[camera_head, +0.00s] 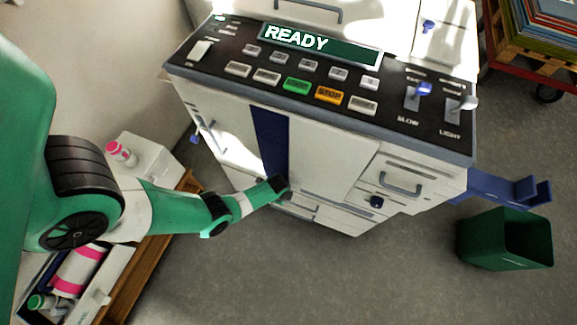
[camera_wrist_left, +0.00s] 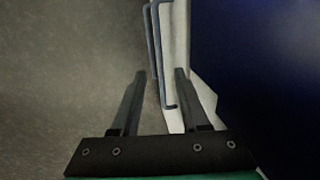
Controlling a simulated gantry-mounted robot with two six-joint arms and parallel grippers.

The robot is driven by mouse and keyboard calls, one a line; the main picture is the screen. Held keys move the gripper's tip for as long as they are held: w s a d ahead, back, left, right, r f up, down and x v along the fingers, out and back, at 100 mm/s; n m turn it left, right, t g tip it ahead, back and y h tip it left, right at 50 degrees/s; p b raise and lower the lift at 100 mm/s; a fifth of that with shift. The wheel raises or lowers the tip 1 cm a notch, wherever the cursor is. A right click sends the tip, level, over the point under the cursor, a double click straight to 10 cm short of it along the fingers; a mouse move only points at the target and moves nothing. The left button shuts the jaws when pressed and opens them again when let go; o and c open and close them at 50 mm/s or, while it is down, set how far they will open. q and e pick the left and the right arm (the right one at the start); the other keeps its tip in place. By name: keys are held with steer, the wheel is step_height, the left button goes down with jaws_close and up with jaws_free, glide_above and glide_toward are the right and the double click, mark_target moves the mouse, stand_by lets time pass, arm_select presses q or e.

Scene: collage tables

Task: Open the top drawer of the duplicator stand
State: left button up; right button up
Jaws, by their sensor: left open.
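The duplicator (camera_head: 325,155) is a pale cabinet with a black control panel reading READY. Its stand (camera_head: 335,222), low at the front, has drawer fronts with handles, partly hidden by my left gripper. My left gripper (camera_head: 284,191) is at the stand's front, just below the dark blue panel. In the left wrist view my left gripper (camera_wrist_left: 161,73) is open, fingers apart. Two thin grey drawer handles (camera_wrist_left: 158,60) on a pale front show there, the nearer one reaching down between the fingers in the picture. I cannot tell whether they touch. My right gripper is out of view.
A dark blue panel (camera_head: 270,140) fills the right of the wrist view. A green bin (camera_head: 505,238) stands at right, below a blue tray (camera_head: 507,190). A wooden-edged table (camera_head: 150,250) with bottles is at left. Grey floor in front is clear.

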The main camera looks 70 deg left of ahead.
arm_select(q)
steer(key=f+b, duration=0.2)
steer(key=f, duration=0.1)
steer(key=w+a+f+b, duration=0.1)
steer(key=f+b, duration=0.4)
steer(key=f, duration=0.1)
steer(key=shift+w+a+f, duration=0.15)
steer(key=shift+c, duration=0.3)
jaws_close()
stand_by(0.8)
